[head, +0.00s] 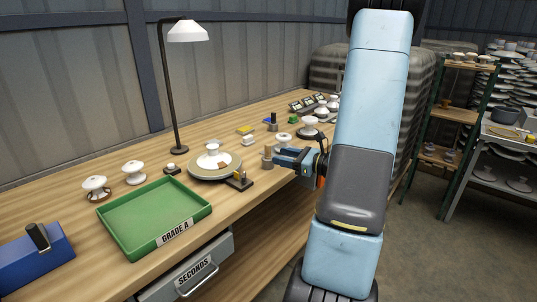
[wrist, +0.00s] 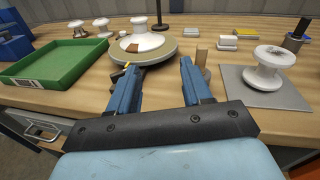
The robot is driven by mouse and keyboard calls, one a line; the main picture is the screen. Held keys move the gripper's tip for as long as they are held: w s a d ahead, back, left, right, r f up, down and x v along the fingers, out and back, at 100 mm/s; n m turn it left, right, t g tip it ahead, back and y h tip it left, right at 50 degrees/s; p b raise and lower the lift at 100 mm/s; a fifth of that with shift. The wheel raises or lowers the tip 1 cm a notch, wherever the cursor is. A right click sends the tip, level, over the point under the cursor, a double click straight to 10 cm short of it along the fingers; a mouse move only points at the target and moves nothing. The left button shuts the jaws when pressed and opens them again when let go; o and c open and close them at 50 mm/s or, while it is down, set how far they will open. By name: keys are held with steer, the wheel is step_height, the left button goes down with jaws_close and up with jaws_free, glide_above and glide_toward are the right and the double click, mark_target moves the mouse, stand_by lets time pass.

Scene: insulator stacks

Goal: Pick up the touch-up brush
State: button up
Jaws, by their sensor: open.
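My gripper (head: 279,158) is open over the wooden bench, its blue fingers apart and empty. In the wrist view the gripper (wrist: 158,66) points at the front of the round turntable (wrist: 150,58), with a white insulator (wrist: 141,38) on it. I cannot clearly identify the touch-up brush. A small dark stand (head: 239,183) with an orange-yellow piece is by the turntable's front edge; a yellow tip (wrist: 127,65) shows at the left finger, which hides what lies below. An upright tan wooden piece (head: 267,153) is close to the fingertips; in the wrist view it is beside the right finger (wrist: 202,55).
A green tray (head: 152,216) marked GRADE A is at the bench's front left, above a SECONDS drawer (head: 190,279). A lamp (head: 172,90) stands behind. A spool-shaped insulator on a grey plate (wrist: 237,90) is right of my gripper. Several insulators and small blocks stand around.

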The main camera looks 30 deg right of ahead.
mark_target(270, 148)
steer(key=d+f+m+t+h, duration=0.2)
steer(key=d+f+m+h, duration=0.15)
steer(key=d, duration=0.25)
steer(key=shift+y, duration=0.45)
steer(key=x, duration=0.9)
steer(key=r+x, duration=0.1)
steer(key=x, duration=0.3)
steer(key=shift+w+a+r, duration=0.1)
steer(key=shift+w+a, duration=0.1)
steer(key=shift+a, duration=0.25)
steer(key=shift+c, duration=0.2)
jaws_close()
